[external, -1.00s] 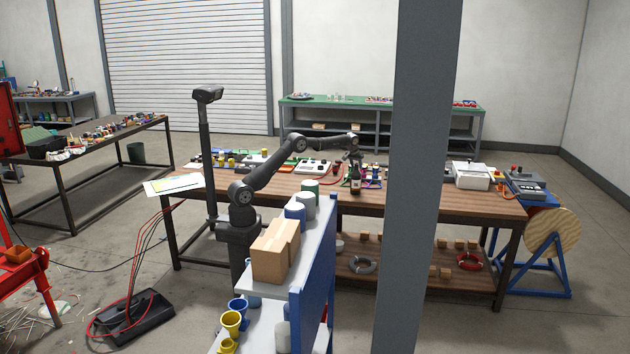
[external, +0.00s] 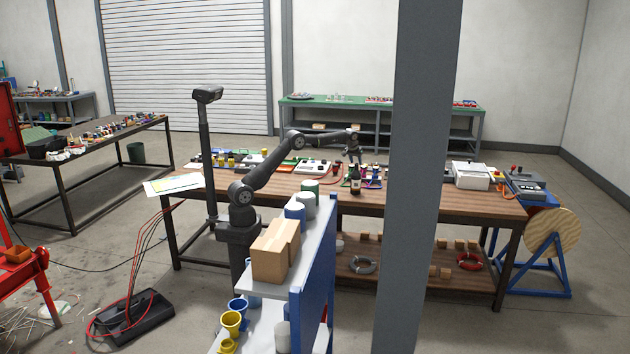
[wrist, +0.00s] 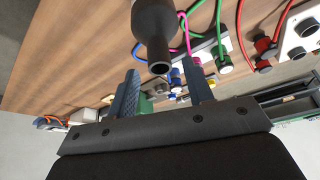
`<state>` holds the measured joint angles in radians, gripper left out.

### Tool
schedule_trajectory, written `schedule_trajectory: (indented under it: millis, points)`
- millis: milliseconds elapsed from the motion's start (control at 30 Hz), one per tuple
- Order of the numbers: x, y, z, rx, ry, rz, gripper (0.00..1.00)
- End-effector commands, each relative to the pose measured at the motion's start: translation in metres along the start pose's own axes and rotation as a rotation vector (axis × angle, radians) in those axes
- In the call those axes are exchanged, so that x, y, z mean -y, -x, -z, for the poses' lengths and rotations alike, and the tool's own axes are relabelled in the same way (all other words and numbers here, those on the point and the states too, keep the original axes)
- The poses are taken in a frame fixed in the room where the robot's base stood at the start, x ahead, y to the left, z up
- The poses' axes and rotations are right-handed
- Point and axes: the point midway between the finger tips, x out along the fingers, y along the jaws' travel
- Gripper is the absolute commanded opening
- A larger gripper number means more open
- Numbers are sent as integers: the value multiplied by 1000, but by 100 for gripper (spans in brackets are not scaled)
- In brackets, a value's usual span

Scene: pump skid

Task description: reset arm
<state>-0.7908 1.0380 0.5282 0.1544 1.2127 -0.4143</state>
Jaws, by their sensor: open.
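My gripper (external: 353,157) is over the wooden workbench (external: 455,200), behind and above a dark bottle (external: 356,182) in the external view. My arm reaches out to the right over the bench from its base. In the wrist view my gripper (wrist: 163,88) has its two fingers apart with nothing held between them. The dark bottle (wrist: 153,25) shows there at the top, its neck toward the gap between the fingers and apart from them.
Red, green and pink cables and a control box (wrist: 300,30) with knobs lie near the gripper in the wrist view. A white box (external: 472,176) stands on the bench's right. A grey pillar (external: 420,150) hides part of the bench. A shelf with a cardboard box (external: 275,252) stands in front.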

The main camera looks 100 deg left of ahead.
Motion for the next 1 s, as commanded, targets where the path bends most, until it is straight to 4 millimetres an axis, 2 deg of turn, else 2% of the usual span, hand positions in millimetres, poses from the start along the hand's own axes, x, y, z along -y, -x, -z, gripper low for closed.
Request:
schedule_trajectory:
  millis: [33,167,400,1000]
  points:
    - [0,-12,-1,3,0,1,47]
    - [0,-37,-1,2,0,1,47]
    - [-4,12,15,-4,-2,-2,47]
    - [-68,100,-39,-1,-3,-2,47]
